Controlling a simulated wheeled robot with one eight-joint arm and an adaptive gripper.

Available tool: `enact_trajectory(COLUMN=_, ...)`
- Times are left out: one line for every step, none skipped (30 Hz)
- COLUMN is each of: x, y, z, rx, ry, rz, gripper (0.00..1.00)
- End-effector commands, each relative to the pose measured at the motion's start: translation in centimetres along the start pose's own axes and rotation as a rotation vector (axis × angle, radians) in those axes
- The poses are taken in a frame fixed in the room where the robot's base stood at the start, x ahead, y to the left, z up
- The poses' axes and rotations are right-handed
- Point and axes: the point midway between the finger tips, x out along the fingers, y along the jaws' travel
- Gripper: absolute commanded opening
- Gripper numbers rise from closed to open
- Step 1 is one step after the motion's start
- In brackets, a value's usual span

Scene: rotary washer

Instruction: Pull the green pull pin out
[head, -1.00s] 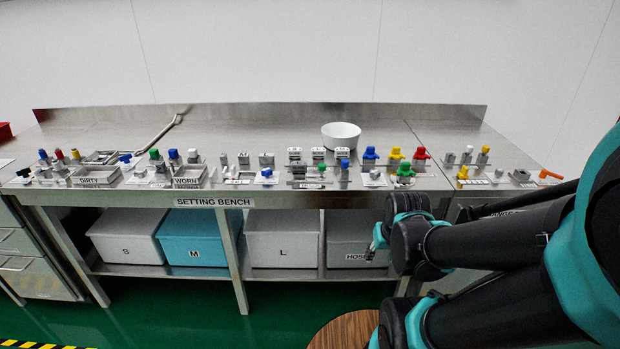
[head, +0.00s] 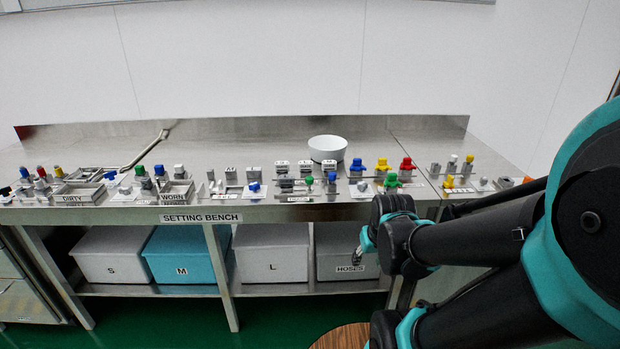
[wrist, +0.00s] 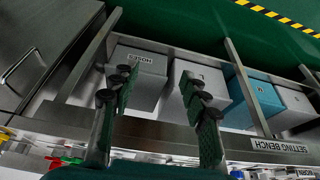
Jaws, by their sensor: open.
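Several green parts show on the setting bench in the head view. A small round green knob (head: 309,182) stands near the front edge at the middle, left of a blue one. A larger green handle (head: 391,181) sits to its right, in front of blue, yellow and red ones. A green-topped post (head: 140,170) stands farther left. I cannot tell from the shapes which is the pull pin. My gripper (head: 363,246) is open and empty, below the bench top in front of its right part. In the wrist view its fingers (wrist: 160,90) are spread, with nothing between them.
The bench top (head: 240,135) has free room at the back; its front is crowded with small fixtures. A white bowl (head: 327,148) stands behind them. Grey bins (head: 272,255) and a teal bin (head: 182,258) sit on the shelf below. A wooden round top (head: 345,337) is low in front.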

Motion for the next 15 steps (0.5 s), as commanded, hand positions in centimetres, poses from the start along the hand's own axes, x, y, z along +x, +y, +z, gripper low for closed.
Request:
enact_trajectory(x=-0.6, y=-0.3, z=-2.4, rx=-0.033, ry=-0.002, rz=-0.013, gripper=0.45)
enact_trajectory(x=-1.0, y=-0.6, z=-4.0, rx=-0.061, ry=-0.004, rz=-0.023, gripper=0.45)
enact_trajectory(x=-1.7, y=-1.1, z=-6.5, rx=-0.104, ry=-0.007, rz=-0.040, gripper=0.45)
enact_trajectory(x=-2.3, y=-1.5, z=-8.6, rx=-0.142, ry=-0.009, rz=-0.054, gripper=0.45)
enact_trajectory(x=-3.0, y=-1.9, z=-10.7, rx=-0.181, ry=-0.010, rz=-0.070, gripper=0.45)
enact_trajectory(x=-4.0, y=-2.5, z=-13.7, rx=-0.237, ry=-0.012, rz=-0.091, gripper=0.45)
enact_trajectory(x=-4.8, y=-3.1, z=-15.8, rx=-0.278, ry=-0.012, rz=-0.108, gripper=0.45)
enact_trajectory(x=-5.5, y=-3.6, z=-17.9, rx=-0.320, ry=-0.012, rz=-0.124, gripper=0.45)
enact_trajectory(x=-6.5, y=-4.3, z=-20.6, rx=-0.374, ry=-0.010, rz=-0.146, gripper=0.45)
enact_trajectory(x=-7.3, y=-4.8, z=-22.4, rx=-0.415, ry=-0.008, rz=-0.161, gripper=0.45)
enact_trajectory(x=-8.0, y=-5.3, z=-24.2, rx=-0.452, ry=-0.005, rz=-0.177, gripper=0.45)
enact_trajectory(x=-9.0, y=-5.9, z=-26.3, rx=-0.499, ry=-0.002, rz=-0.195, gripper=0.45)
enact_trajectory(x=-9.6, y=-6.4, z=-27.7, rx=-0.531, ry=0.001, rz=-0.209, gripper=0.45)
enact_trajectory(x=-10.2, y=-6.8, z=-28.9, rx=-0.561, ry=0.004, rz=-0.221, gripper=0.45)
enact_trajectory(x=-11.0, y=-7.2, z=-30.4, rx=-0.596, ry=0.008, rz=-0.235, gripper=0.45)
